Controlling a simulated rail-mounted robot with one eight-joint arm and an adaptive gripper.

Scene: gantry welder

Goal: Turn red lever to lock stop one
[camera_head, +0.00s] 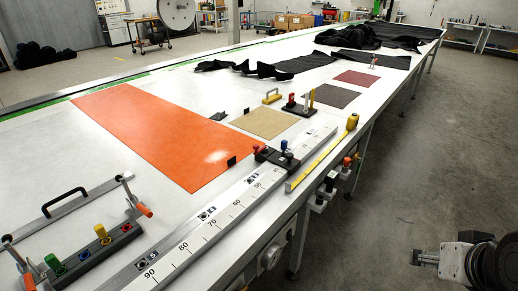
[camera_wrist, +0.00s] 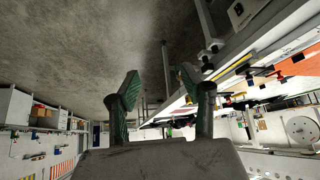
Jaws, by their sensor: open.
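My gripper (camera_head: 424,258) is at the lower right in the head view, over the floor and well apart from the table. In the wrist view its two green-padded fingers (camera_wrist: 158,85) are spread, with nothing between them. A lever with an orange-red handle (camera_head: 143,210) stands at the end of a metal bar at the table's left front. I cannot tell which part is stop one's red lever. A red knob (camera_head: 347,162) also shows at the table's right edge.
The long white table (camera_head: 60,150) carries an orange sheet (camera_head: 150,130), a tan sheet (camera_head: 264,122) and dark cloth (camera_head: 370,37). A block with coloured knobs (camera_head: 90,255) lies at the left front. The concrete floor (camera_head: 440,170) right of the table is clear.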

